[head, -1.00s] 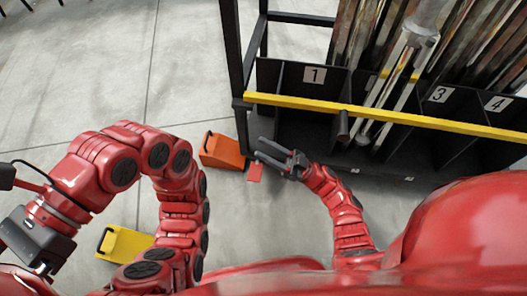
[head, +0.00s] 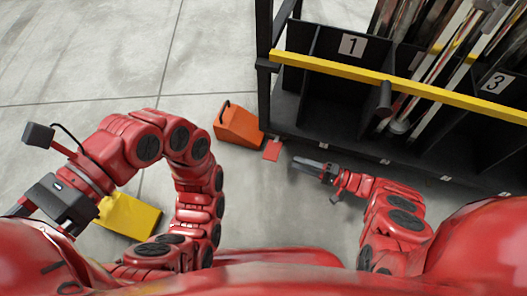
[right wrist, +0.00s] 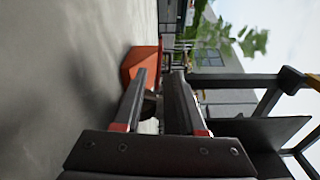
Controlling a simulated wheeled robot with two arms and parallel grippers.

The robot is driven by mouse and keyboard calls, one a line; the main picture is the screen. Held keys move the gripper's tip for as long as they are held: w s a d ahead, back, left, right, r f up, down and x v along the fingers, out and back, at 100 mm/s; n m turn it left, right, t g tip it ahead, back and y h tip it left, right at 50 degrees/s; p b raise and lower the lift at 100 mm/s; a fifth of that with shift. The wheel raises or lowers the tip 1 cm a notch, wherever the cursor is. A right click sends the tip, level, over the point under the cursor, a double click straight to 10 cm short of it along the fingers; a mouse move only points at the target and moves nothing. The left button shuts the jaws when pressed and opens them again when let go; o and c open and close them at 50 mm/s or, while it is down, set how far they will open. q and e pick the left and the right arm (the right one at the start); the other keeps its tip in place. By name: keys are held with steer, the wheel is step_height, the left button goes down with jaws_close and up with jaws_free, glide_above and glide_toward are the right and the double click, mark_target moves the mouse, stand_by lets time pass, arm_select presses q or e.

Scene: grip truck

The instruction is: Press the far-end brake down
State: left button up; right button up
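A small flat red pedal (head: 272,150), which looks like the brake, sticks out at the foot of the cart's left corner, low over the floor. Whether it is up or down I cannot tell. My right gripper (head: 298,162) is low, just right of the pedal and apart from it, pointing left. In the right wrist view its two fingers (right wrist: 158,80) stand apart with a gap between them, and I cannot make out the pedal there. My left gripper (head: 55,207) is at the far left, away from the cart; its fingertips are not clear.
The black cart with a yellow bar (head: 330,69) and numbered bays fills the upper right, holding long poles. An orange wedge (head: 238,125) lies left of the pedal; it also shows in the right wrist view (right wrist: 140,64). A yellow wedge (head: 130,217) lies near my left arm.

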mark_target(273, 151)
arm_select(q)
steer(key=shift+d+f+g+h+b, duration=0.15)
steer(key=shift+f+g+h+b, duration=0.55)
steer(key=shift+f+g+b, duration=0.4)
arm_select(e)
steer(key=x, duration=1.3)
steer(key=shift+a, duration=0.3)
arm_select(q)
steer(key=shift+r, duration=0.15)
arm_select(e)
steer(key=shift+w+f, duration=0.1)
jaws_close()
